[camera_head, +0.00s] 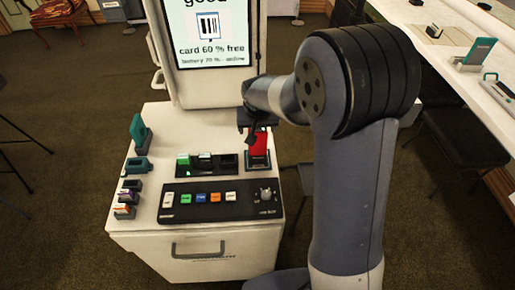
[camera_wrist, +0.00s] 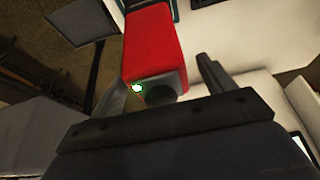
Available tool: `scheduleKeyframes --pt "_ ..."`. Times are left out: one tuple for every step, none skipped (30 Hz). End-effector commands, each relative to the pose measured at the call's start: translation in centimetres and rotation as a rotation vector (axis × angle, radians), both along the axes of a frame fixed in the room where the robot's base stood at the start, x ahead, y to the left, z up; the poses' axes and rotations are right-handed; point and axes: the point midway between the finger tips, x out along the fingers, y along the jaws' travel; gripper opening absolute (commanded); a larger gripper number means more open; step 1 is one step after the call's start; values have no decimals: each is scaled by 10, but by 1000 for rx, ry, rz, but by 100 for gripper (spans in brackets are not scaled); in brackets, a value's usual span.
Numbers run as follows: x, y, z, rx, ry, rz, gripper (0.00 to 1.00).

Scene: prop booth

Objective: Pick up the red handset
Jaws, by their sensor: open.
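The red handset (camera_head: 258,148) stands upright in a dark cradle at the right side of the white console top. My gripper (camera_head: 257,124) is right above it and partly covers its top in the head view. In the wrist view, the red handset (camera_wrist: 153,38) reaches in from the top edge, its dark end with a small green light towards my gripper. My gripper (camera_wrist: 163,88) is open, one finger to each side of the handset's end. The left finger is close to the handset; a wider gap shows on the right. Whether the left finger touches it, I cannot tell.
A black slot block (camera_head: 207,165) with green-lit pieces stands left of the handset. A button panel (camera_head: 215,200) lies in front. A teal handset (camera_head: 138,130) stands at the console's left. A lit screen (camera_head: 208,35) rises behind. A white counter (camera_head: 460,60) is at right.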

Motion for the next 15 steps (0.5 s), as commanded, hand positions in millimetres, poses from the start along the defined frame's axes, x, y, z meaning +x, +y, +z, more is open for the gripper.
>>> scheduleKeyframes --pt "2 0 -5 -1 2 -1 77" --pt "3 0 -7 -1 2 -1 77" --pt "4 0 -10 -1 1 -1 77" --pt "4 0 -11 0 1 -1 77" --pt "5 0 -11 0 0 -1 77" --pt "5 0 -12 0 -1 -1 77" --pt "5 0 -12 0 -1 -1 77" --pt "5 0 -12 0 -1 -1 77" --pt "5 0 -12 0 -1 -1 77" --pt "5 0 -12 0 -1 -1 77" --pt "5 0 -12 0 -1 -1 77" --pt "5 0 -12 0 -1 -1 76" --pt "5 0 -12 0 -1 -1 73" --pt "5 0 -12 0 -1 0 71" --pt "5 0 -12 0 -1 0 67"
